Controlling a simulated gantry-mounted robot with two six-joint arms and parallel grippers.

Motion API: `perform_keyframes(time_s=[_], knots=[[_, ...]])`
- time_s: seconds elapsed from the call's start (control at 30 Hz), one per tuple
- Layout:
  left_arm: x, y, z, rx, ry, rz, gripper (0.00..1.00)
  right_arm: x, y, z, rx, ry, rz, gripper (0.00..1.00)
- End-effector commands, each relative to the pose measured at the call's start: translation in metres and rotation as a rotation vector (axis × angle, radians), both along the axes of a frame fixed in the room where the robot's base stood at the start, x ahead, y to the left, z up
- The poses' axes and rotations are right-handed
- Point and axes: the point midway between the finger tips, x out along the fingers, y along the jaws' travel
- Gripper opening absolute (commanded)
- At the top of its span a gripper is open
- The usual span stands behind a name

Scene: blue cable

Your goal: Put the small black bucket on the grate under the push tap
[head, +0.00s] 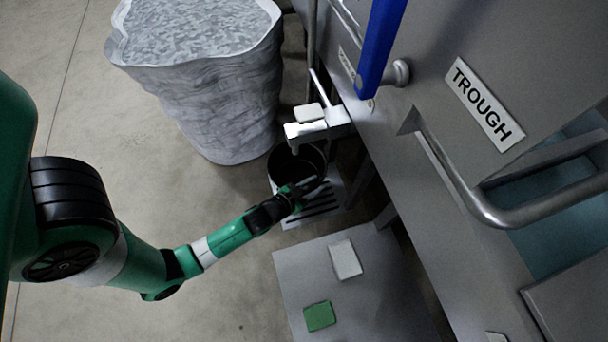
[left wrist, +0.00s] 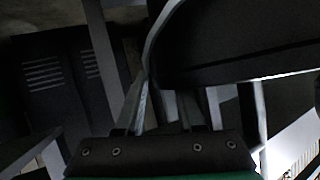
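The small black bucket (head: 284,166) stands below the push tap (head: 318,123) in the head view, over the slotted grate (head: 318,205). Whether its base rests flat on the grate is hidden. My left gripper (head: 298,192) is at the bucket's near rim. In the left wrist view the bucket's dark wall (left wrist: 235,45) fills the upper right, and its edge runs in between the fingers of my left gripper (left wrist: 160,95), which appear shut on it. My right gripper is not in view.
A large grey crumpled bin (head: 215,90) stands behind and left of the bucket. The metal trough unit (head: 440,190) with its pipe rail is close on the right. A low grey platform (head: 300,275) in front carries a white block (head: 345,259) and a green block (head: 319,316).

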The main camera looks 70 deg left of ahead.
Motion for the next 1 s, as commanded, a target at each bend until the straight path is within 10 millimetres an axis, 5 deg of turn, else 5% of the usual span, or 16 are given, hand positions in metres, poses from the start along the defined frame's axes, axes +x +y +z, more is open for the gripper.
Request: perform_keyframes(time_s=[0.2, 0.5, 1.0], knots=[[-0.041, -0.018, 0.023, 0.001, 0.005, -0.004, 0.37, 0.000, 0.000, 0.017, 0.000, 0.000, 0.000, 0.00], [-0.090, -0.040, 0.044, 0.000, 0.002, -0.005, 0.37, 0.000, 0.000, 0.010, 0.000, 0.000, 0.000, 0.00], [-0.096, -0.042, 0.049, 0.000, 0.000, 0.000, 0.37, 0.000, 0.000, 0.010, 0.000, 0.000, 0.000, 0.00]])
